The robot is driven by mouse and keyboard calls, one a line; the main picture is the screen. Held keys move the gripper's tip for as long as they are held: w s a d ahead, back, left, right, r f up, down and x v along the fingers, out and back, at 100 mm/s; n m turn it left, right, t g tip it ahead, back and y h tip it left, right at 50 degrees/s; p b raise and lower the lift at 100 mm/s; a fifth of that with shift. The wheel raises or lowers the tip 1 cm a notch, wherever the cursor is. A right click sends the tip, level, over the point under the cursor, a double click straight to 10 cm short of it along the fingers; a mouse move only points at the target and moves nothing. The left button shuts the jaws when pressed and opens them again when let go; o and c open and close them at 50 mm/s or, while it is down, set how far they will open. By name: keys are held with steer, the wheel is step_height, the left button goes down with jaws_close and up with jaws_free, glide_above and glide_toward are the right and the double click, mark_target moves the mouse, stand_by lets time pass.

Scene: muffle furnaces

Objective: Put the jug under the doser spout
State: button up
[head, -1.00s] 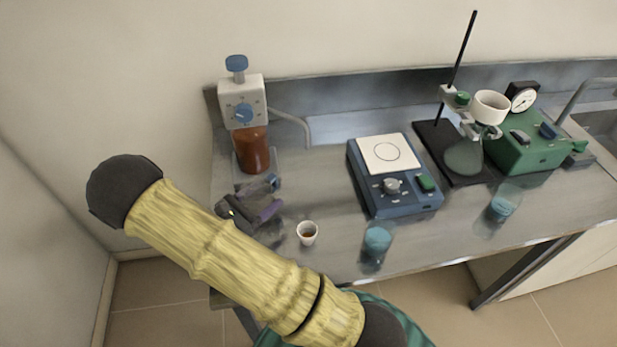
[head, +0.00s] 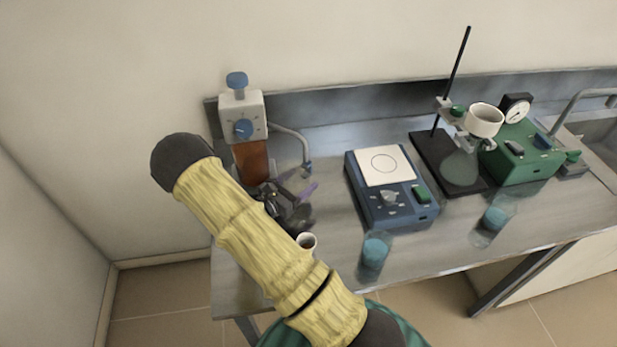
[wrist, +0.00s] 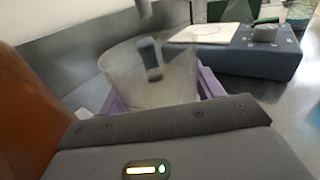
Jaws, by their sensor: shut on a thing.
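The doser is a white box (head: 242,118) with blue knobs above a brown bottle (head: 252,162) at the bench's left. Its thin tube bends right and ends in a downward spout (head: 307,167). My gripper (head: 298,184), with purple fingers, is right of the bottle and close to the spout. In the wrist view it is shut on the jug (wrist: 125,82), a clear, pale vessel between the purple fingers. In the head view the jug is mostly hidden.
A small white cup (head: 307,242) stands close to my forearm. A blue stirrer (head: 395,205) with a white top is to the right, with a beaker of blue liquid (head: 375,252) in front. A stand, flask and green pump (head: 522,150) are farther right.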

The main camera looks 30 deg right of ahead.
steer(key=shift+d, duration=0.25)
steer(key=d, duration=0.1)
steer(key=d+p, duration=0.1)
steer(key=w+d+f, duration=0.1)
steer(key=shift+w+d, duration=0.1)
steer(key=shift+d, duration=0.05)
steer(key=shift+f, duration=0.25)
steer(key=shift+f, duration=0.35)
steer(key=shift+f+b, duration=0.25)
steer(key=shift+b, duration=0.05)
steer(key=o, duration=1.1)
steer(key=shift+c, duration=0.2)
